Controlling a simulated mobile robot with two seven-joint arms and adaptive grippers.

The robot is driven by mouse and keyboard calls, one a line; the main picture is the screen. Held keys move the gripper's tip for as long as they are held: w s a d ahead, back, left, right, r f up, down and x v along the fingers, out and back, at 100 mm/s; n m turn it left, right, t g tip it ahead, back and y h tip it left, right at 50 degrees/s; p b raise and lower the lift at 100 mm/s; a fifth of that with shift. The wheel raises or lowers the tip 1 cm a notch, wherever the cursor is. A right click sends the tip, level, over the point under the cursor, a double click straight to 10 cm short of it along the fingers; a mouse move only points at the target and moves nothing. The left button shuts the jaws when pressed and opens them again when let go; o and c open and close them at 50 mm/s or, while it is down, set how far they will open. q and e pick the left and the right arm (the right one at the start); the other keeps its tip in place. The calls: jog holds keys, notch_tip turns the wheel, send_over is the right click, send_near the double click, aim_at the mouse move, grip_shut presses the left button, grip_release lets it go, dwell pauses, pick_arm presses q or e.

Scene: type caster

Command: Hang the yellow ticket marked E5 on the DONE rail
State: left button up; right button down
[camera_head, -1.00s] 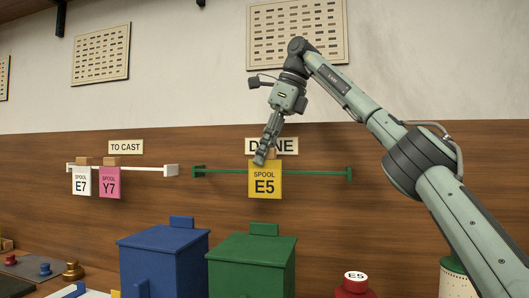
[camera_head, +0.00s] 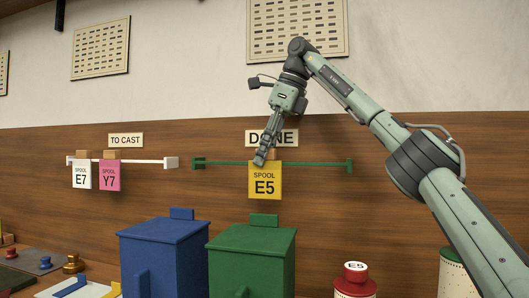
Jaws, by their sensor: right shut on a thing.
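The yellow ticket (camera_head: 265,180), marked SPOOL E5, is at the green DONE rail (camera_head: 320,166), about mid-rail under the DONE sign (camera_head: 283,138). My right gripper (camera_head: 262,157) is shut on the ticket's brown top part, which it partly covers. The ticket hangs upright in front of the rail. I cannot tell whether its top is hooked over the rail. My left gripper is not in view.
A white rail (camera_head: 145,162) under the TO CAST sign (camera_head: 126,140) holds a white E7 ticket (camera_head: 82,176) and a pink Y7 ticket (camera_head: 110,177). Blue (camera_head: 160,245) and green (camera_head: 250,250) boxes stand below. A red-topped E5 container (camera_head: 355,275) stands right.

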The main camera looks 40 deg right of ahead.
jog(key=shift+f, duration=0.25)
jog(key=c, duration=1.3)
grip_release()
jog(key=shift+r, duration=0.1)
notch_tip(320, 180, up, 2)
jog(key=shift+p, duration=0.65)
jog(key=shift+r, duration=1.95)
